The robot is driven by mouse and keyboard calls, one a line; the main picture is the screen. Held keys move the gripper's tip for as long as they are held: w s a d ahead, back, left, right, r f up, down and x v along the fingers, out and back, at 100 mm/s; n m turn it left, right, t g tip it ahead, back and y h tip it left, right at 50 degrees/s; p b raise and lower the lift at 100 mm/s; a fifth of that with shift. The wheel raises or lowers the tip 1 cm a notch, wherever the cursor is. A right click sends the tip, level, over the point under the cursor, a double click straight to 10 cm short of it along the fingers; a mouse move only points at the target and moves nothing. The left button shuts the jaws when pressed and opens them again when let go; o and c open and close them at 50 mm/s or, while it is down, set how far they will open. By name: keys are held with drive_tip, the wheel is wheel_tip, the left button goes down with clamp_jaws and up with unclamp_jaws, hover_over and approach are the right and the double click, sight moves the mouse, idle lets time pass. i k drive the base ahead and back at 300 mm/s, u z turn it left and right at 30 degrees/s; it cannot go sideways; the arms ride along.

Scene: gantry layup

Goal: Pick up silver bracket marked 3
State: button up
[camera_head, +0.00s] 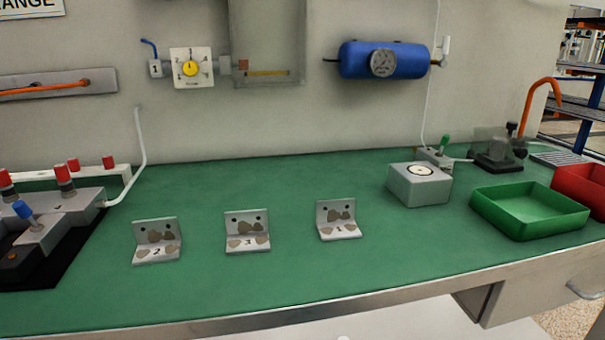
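The silver bracket marked 3 (247,232) stands on the green bench top (200,290), in the middle of three similar L-shaped brackets. Its upright plate has brown patches and dark holes, and the number is on its flat front flange. The bracket marked 2 (157,241) is to its left. The bracket marked 1 (338,220) is to its right and slightly farther back. All three stand apart from one another, with nothing touching them. My gripper is not in view.
A grey box (419,185) with a round top disc stands behind right. A green tray (529,211) and a red tray (583,187) are at the right. A grey fixture (50,220) with red and blue knobs is at the left. The bench around the brackets is clear.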

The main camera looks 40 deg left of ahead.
sight(247, 231)
drive_tip(key=u, duration=5.65)
drive_tip(key=k, duration=1.5)
drive_tip(key=z, duration=1.1)
